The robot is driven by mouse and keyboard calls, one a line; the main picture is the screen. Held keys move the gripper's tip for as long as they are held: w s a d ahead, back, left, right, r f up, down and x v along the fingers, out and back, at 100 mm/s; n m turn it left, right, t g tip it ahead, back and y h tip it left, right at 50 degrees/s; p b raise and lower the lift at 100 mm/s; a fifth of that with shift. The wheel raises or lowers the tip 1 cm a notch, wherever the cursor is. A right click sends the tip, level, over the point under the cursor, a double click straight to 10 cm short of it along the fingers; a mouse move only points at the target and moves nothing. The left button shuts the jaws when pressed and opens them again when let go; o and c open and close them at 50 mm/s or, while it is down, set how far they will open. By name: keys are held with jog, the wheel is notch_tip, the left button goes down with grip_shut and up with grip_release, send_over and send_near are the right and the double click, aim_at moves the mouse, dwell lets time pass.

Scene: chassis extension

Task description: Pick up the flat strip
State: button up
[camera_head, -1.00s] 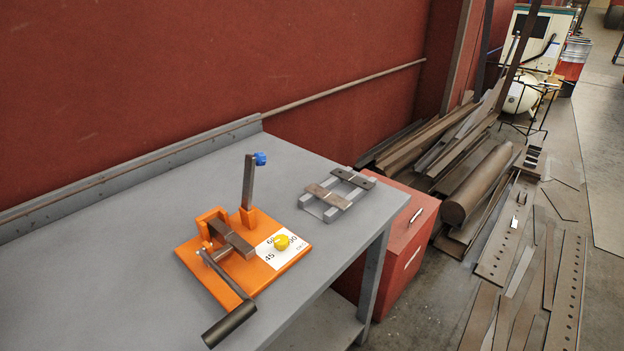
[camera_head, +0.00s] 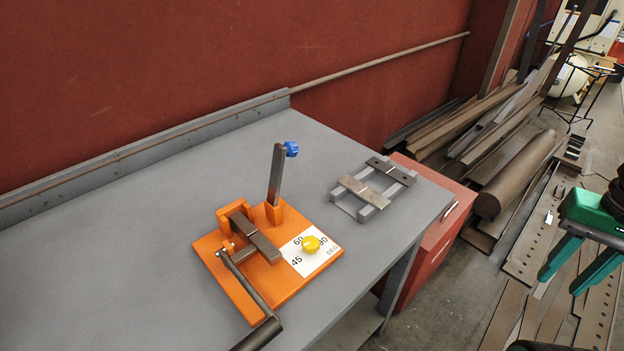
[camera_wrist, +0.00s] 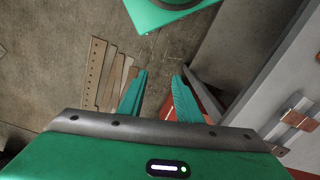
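Two flat strips lie across a small grey rack on the grey table, right of the orange bending tool. The nearer one is a brown flat strip (camera_head: 366,190); the other is a darker strip with holes (camera_head: 391,171). In the wrist view, a brown strip on the rack (camera_wrist: 296,119) shows at the right edge. My gripper (camera_head: 564,285) is at the right edge of the head view, off the table and well apart from the strips. In the wrist view its two green fingers (camera_wrist: 160,76) are spread with nothing between them.
The orange bending tool (camera_head: 235,283) with an upright post and long handle stands on the table (camera_head: 130,240). A red cabinet (camera_head: 425,250) stands beside the table. Metal stock (camera_head: 515,175) and perforated plates lie on the floor. The table's left part is clear.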

jog(key=shift+w+d, duration=0.25)
jog(key=shift+d, duration=0.1)
jog(key=shift+o, duration=1.2)
jog(key=o, duration=0.3)
jog(key=shift+a+r, duration=0.1)
jog(key=shift+r, duration=0.25)
jog(key=w+a+r+n+t, duration=0.2)
jog(key=w+a+n, duration=0.45)
jog(key=w, duration=0.55)
jog(key=n+t+y, duration=0.1)
jog(key=n+y, duration=0.2)
jog(key=n, duration=0.6)
send_over(352, 183)
jog(key=s+d, duration=0.2)
jog(key=s, duration=0.1)
jog(key=shift+w+f, duration=0.1)
jog(key=shift+f, duration=0.8)
jog(key=shift+w+d+x, duration=0.1)
jog(key=shift+x, duration=1.35)
jog(key=shift+w+d+x, duration=0.1)
jog(key=shift+w+x, duration=0.05)
jog(key=shift+x, duration=1.35)
